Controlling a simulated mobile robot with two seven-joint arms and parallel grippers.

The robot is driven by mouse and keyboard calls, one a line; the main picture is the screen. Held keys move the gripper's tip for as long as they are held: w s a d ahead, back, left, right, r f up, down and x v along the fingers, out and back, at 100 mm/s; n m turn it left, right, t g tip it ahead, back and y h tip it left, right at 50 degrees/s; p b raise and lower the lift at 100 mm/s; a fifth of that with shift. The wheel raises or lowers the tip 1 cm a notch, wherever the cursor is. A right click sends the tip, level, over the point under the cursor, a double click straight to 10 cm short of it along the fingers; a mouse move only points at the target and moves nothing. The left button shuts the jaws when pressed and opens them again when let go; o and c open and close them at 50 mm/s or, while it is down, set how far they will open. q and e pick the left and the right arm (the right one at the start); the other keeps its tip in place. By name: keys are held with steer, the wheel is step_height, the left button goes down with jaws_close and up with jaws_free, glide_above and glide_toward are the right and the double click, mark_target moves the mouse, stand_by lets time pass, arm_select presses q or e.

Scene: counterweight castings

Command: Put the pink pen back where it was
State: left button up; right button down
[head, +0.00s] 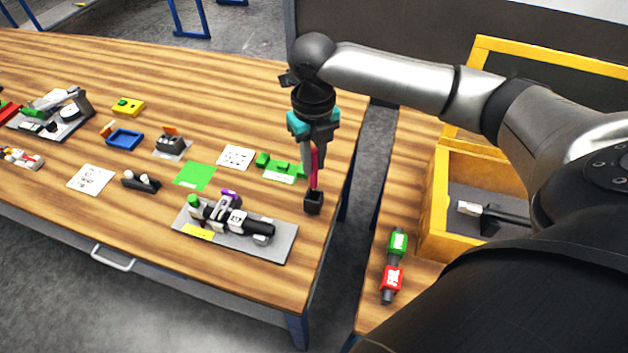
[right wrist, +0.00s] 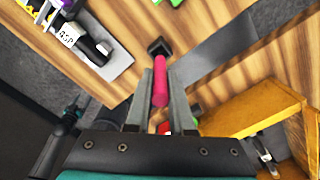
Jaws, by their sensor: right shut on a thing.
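My right gripper (head: 314,163) points down over the right end of the long wooden table and is shut on the pink pen (head: 314,174). The pen is upright in the head view, and in the right wrist view the pen (right wrist: 160,85) lies between the two grey fingers. A small black block-shaped holder (head: 313,203) is right at the pen's lower end; it also shows in the right wrist view (right wrist: 158,47). I cannot tell whether the pen's tip is inside it or just above it. My left gripper is not in view.
A grey tray (head: 275,246) with a black device lies left of the holder. A green block piece (head: 282,166) and a white card (head: 236,157) lie behind. Across a gap, another table has a yellow-edged wooden box (head: 437,200) and a green-and-red piece (head: 394,266).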

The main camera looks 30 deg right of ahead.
mark_target(313, 150)
steer(key=shift+f, duration=3.35)
steer(key=shift+f, duration=0.1)
steer(key=c, duration=0.8)
jaws_free()
step_height(313, 150, up, 12)
steer(key=shift+r, duration=0.15)
